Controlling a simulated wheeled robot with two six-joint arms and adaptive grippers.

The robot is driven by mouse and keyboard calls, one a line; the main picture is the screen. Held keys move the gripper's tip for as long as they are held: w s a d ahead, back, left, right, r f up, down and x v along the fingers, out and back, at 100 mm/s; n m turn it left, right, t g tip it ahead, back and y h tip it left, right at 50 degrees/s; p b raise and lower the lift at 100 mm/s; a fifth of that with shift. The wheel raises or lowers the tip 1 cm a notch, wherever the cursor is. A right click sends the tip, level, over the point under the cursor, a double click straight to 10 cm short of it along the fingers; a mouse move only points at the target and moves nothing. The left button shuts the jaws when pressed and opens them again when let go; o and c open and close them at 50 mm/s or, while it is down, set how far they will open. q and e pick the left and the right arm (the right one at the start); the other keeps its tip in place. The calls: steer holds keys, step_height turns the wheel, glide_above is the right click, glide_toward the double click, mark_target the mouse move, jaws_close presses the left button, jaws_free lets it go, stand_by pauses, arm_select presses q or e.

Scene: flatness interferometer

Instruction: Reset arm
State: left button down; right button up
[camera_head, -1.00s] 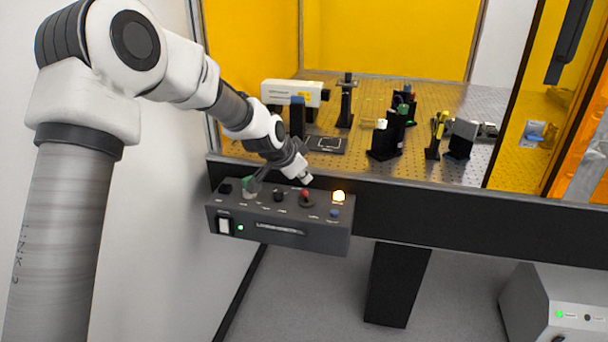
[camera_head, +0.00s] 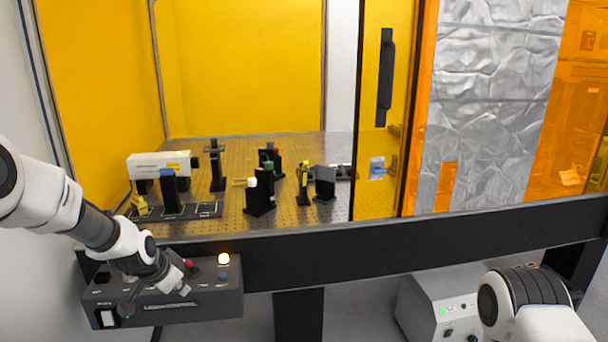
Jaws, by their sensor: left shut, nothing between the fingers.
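My left arm comes in from the left, and its gripper (camera_head: 183,291) is in front of the dark control box (camera_head: 215,301) fixed at the table's front edge. The gripper is shut and empty. It hides part of the box's controls. A red button (camera_head: 189,264), a blue button (camera_head: 222,276), a lit lamp (camera_head: 223,258) and a white rocker switch (camera_head: 107,318) show on the box. I cannot tell whether the gripper touches the box. A part of my right arm shows at the lower right, but its gripper is out of view.
An optical table (camera_head: 235,205) with a white laser unit (camera_head: 160,163) and several mounts stands behind. Yellow panels (camera_head: 245,65) enclose it. A door with a black handle (camera_head: 385,78) stands right of the opening. A grey unit (camera_head: 425,305) is on the floor below.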

arm_select(q)
steer(key=s+d+f+g, duration=0.2)
steer(key=s+f+g, duration=0.1)
steer(key=s+f, duration=0.8)
steer(key=s+d+f+g, duration=0.3)
steer(key=s+f, duration=0.7)
steer(key=f, duration=0.3)
steer(key=s+d+f+n, duration=0.1)
steer(key=s+n, duration=0.2)
steer(key=s, duration=0.6)
steer(key=s+f+n, duration=0.2)
steer(key=s+n, duration=0.1)
steer(key=s, duration=0.6)
steer(key=shift+d+f+n+y, duration=0.15)
steer(key=shift+d+n+y, duration=0.25)
